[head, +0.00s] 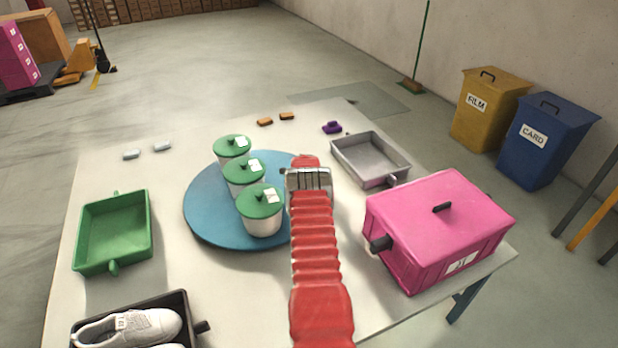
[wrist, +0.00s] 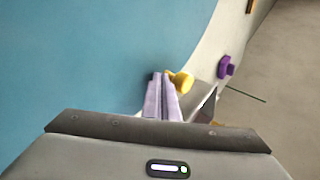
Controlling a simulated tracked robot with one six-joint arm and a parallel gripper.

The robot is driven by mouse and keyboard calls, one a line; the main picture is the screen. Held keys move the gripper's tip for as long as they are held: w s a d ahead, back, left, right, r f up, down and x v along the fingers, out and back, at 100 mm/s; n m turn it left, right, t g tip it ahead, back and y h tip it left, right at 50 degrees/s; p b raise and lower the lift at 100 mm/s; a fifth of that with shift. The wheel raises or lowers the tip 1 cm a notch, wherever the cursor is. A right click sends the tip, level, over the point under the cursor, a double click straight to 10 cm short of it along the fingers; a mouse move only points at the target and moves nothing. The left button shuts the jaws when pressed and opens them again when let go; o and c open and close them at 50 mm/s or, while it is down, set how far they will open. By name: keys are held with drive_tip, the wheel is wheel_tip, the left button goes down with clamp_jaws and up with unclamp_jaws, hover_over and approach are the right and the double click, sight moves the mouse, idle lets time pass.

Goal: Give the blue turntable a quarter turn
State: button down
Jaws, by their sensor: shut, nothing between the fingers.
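The blue turntable (head: 208,212) is a round disc on the white table, and it fills the left of the wrist view (wrist: 80,60). Several white pots with green lids (head: 244,170) stand on it in a row. A yellow knob (wrist: 182,81) shows near its rim in the wrist view. My gripper (wrist: 160,92) is shut and empty, its fingertips together just left of the knob. I cannot tell whether they touch it. In the head view, my red arm and wrist hide the right part of the turntable, the knob and the fingers.
A grey tray (head: 341,154) and a pink box (head: 440,215) stand right of my arm. A purple object (head: 332,127) lies behind the tray. A green tray (head: 145,225) and a dark tray (head: 186,302) with white shoes (head: 140,328) are at left.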

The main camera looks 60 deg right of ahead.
drive_tip(key=shift+s+d, duration=0.2)
drive_tip(key=shift+s, duration=0.15)
drive_tip(key=shift+s+a, duration=0.15)
drive_tip(key=shift+s, duration=0.05)
drive_tip(key=shift+s+a+r, duration=0.1)
drive_tip(key=shift+s+a, duration=0.35)
drive_tip(key=shift+a, duration=0.45)
drive_tip(key=shift+s+a, duration=0.35)
drive_tip(key=shift+a, duration=0.4)
drive_tip(key=v, duration=1)
drive_tip(key=shift+s+d, duration=0.25)
drive_tip(key=shift+s, duration=0.1)
